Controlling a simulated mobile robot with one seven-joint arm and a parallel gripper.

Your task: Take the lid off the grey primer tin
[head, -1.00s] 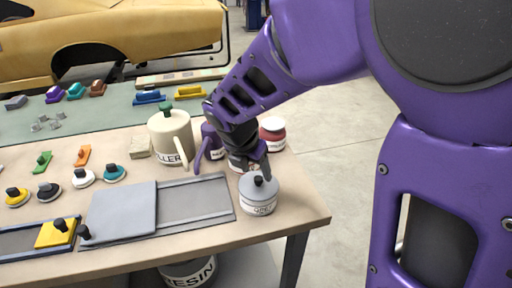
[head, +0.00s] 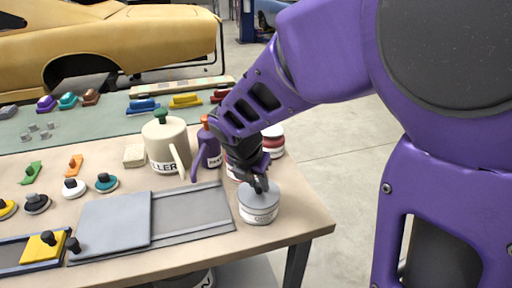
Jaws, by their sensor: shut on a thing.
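The grey primer tin (head: 259,214) stands near the right front corner of the table, with a white label band around its side. Its grey lid (head: 271,193) is on top, and the lid's knob is mostly hidden by my fingers. My gripper (head: 261,187) comes down from above and behind and is shut on the lid's knob. The lid looks seated on the tin; I cannot make out a gap.
A grey sliding panel in a tray (head: 186,228) lies left of the tin. The cream filler pot (head: 166,140), a purple bottle (head: 208,150) and a red-topped tin (head: 273,138) stand behind. The table's right edge is close to the tin.

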